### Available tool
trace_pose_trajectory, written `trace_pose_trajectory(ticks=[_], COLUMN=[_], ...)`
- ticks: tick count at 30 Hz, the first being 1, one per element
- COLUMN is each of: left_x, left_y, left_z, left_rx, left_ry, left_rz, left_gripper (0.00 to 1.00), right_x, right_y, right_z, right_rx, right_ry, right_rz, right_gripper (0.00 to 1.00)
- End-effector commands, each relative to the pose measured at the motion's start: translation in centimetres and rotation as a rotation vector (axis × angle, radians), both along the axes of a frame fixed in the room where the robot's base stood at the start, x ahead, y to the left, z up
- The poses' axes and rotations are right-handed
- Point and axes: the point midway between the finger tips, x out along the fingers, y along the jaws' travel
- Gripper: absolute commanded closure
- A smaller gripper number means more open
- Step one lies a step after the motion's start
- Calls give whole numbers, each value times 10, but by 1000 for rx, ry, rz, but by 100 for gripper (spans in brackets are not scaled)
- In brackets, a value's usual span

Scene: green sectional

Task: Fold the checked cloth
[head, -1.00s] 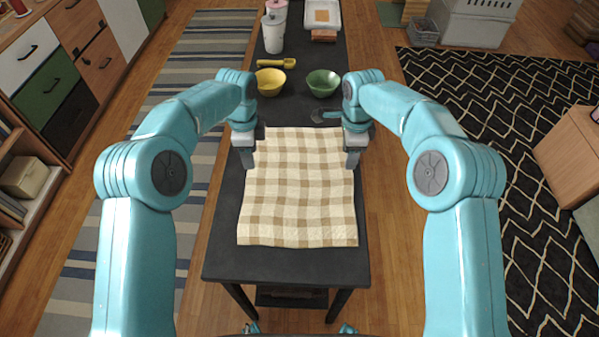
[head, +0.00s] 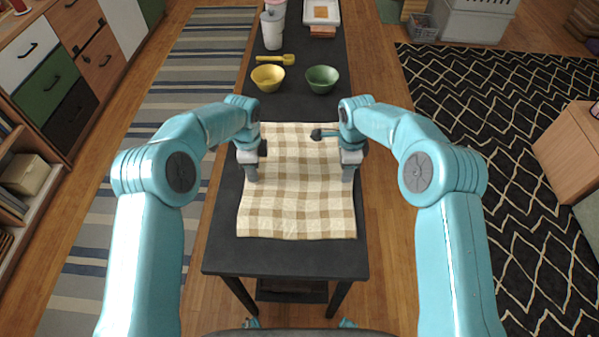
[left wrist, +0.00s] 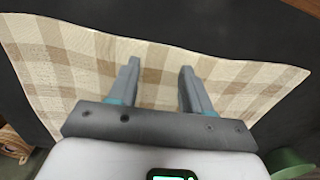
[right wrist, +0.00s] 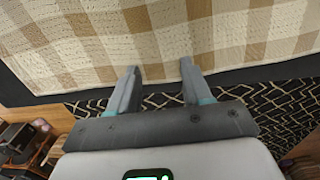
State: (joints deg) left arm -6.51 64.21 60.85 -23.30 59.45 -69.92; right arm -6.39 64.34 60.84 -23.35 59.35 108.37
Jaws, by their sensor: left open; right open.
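The cream-and-tan checked cloth (head: 297,205) lies spread out flat on the dark table (head: 290,258), with slight waves along its edges. My left gripper (head: 251,176) is at the cloth's left edge, about midway along its length. In the left wrist view my left gripper (left wrist: 157,82) has its fingers apart over the cloth (left wrist: 60,65), with nothing between them. My right gripper (head: 348,176) is at the cloth's right edge, at a similar height. In the right wrist view my right gripper (right wrist: 157,78) has its fingers apart near the edge of the cloth (right wrist: 220,35), holding nothing.
A yellow bowl (head: 268,78) and a green bowl (head: 322,79) stand beyond the cloth. A yellow scoop (head: 275,58), a white cup (head: 272,31) and a white tray (head: 321,11) are farther back. The table's front strip is clear.

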Motion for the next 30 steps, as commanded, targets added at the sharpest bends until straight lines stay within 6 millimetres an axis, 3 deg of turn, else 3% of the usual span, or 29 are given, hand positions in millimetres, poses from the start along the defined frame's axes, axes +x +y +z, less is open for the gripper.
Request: trace_pose_trajectory(ticks=[2,11,24,30], left_x=[0,0,-1,-1], left_y=[0,0,0,1], left_z=[-6,-5,-5,6], left_rx=[0,0,1,1], left_ry=[1,3,4,3], left_rz=[0,0,0,0], left_gripper=[51,100,100,100], right_x=[0,-1,-2,-2], right_y=[1,0,1,1], right_z=[-5,-5,-6,4], right_rx=[0,0,0,0], right_ry=[1,4,7,7], right_rz=[1,1,1,1], right_gripper=[51,100,100,100])
